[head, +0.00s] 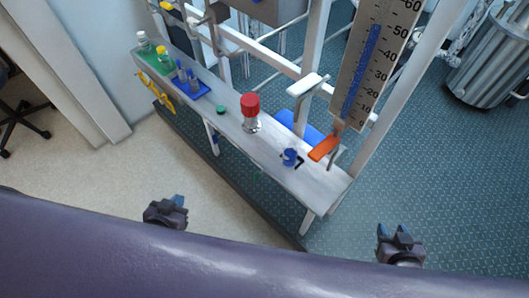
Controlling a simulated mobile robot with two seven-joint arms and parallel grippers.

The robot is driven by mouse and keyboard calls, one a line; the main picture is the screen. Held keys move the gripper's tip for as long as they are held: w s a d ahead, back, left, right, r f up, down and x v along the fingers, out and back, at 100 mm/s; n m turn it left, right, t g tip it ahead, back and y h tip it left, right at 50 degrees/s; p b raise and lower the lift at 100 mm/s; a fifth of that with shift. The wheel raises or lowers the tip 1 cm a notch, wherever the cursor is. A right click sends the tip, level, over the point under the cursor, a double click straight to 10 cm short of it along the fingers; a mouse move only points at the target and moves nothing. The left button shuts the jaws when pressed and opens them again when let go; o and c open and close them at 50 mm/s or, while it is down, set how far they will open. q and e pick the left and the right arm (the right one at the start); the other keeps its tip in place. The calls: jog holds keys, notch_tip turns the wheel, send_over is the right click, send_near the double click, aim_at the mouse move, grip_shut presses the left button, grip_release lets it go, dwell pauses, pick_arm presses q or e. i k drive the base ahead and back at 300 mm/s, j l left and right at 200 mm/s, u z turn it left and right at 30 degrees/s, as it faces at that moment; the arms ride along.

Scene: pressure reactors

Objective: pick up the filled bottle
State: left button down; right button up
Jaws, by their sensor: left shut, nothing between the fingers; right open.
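Two small bottles stand at the far left end of the narrow shelf. One clear bottle with a pale cap (143,41) stands at the back, and another bottle (163,54) stands on the green tray beside it. They are too small to tell which is filled. My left gripper (179,203) is shut and empty, at the lower left, well apart from the bottles. My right gripper (394,232) is open and empty at the lower right, beyond the shelf's near end. Neither gripper touches anything.
The shelf (228,118) carries a blue rack (193,88), a green cap (221,109), a red-topped fitting (250,105), a blue clamp-like part (290,157) and an orange handle (324,148). Frame posts and a scaled gauge (374,70) rise behind. Yellow clamps (157,93) hang in front.

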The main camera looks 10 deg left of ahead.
aim_at(290, 151)
jog(key=j+z, duration=0.1)
jog(key=j, duration=0.3)
jog(key=k+j+z, duration=0.1)
jog(key=j, duration=0.3)
jog(key=k+j+z, duration=0.1)
jog(key=j, duration=0.3)
jog(key=j+z, duration=0.1)
jog(key=j, duration=0.25)
jog(key=k+j+z, duration=0.1)
jog(key=j, duration=0.3)
jog(key=k+j+z, duration=0.15)
jog(key=j, duration=0.2)
